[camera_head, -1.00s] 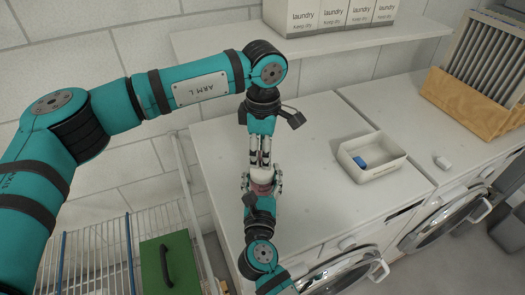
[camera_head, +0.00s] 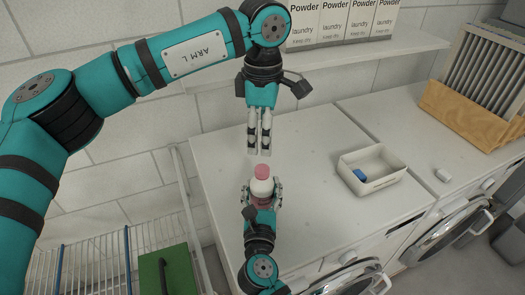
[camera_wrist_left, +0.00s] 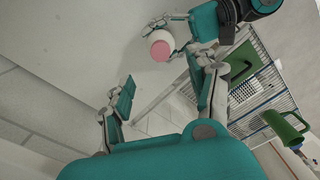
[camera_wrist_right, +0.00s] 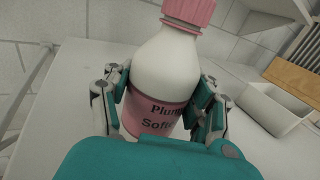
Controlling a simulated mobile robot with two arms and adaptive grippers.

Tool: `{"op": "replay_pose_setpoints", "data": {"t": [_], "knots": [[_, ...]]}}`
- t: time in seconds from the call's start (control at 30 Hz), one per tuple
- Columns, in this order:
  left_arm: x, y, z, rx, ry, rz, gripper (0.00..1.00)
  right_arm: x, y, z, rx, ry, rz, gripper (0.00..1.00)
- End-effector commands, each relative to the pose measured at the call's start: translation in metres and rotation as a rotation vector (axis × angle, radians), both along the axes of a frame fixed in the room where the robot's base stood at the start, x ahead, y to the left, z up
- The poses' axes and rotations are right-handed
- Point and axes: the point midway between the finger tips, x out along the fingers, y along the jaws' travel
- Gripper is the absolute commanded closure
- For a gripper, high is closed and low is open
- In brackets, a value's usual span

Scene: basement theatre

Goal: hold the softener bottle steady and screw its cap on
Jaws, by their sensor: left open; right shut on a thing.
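The softener bottle (camera_head: 262,186) is white with a pink label and stands upright on the white machine top. In the right wrist view, the bottle (camera_wrist_right: 168,75) shows part of its label text. The pink cap (camera_head: 262,171) sits on the bottle's neck; it also shows in the left wrist view (camera_wrist_left: 160,50) and the right wrist view (camera_wrist_right: 190,10). My right gripper (camera_head: 263,192) is shut around the bottle's body, one finger on each side (camera_wrist_right: 165,100). My left gripper (camera_head: 259,150) is open and empty, above and behind the cap, clear of it.
A white tray (camera_head: 393,180) with a blue item (camera_head: 360,175) stands to the right. Powder boxes stand on the shelf (camera_head: 400,50) above. A wire rack with a green box (camera_head: 168,270) is at lower left.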

Motion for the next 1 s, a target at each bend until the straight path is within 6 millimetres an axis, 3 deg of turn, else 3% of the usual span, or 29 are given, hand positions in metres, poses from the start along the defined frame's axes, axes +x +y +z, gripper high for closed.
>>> {"op": "replay_pose_setpoints", "data": {"t": [0.2, 0.5, 0.53, 0.77, 1.0], "knots": [[0.000, -0.001, 0.023, 0.001, 0.000, -0.001, 0.41, 0.000, 0.000, -0.001, 0.000, 0.001, 0.000, 1.00], [0.000, -0.001, 0.025, 0.000, 0.000, -0.002, 0.41, 0.000, 0.000, -0.001, 0.000, 0.001, 0.000, 1.00], [0.000, -0.001, 0.025, 0.000, 0.000, -0.002, 0.41, 0.000, 0.000, -0.001, 0.000, 0.001, 0.000, 0.46], [0.000, 0.000, 0.025, 0.000, 0.000, -0.001, 0.41, 0.000, 0.000, 0.000, 0.000, 0.001, 0.000, 0.16], [0.000, 0.000, 0.025, 0.000, 0.000, -0.001, 0.41, 0.000, 0.000, 0.000, 0.000, 0.000, 0.000, 0.15]]}}
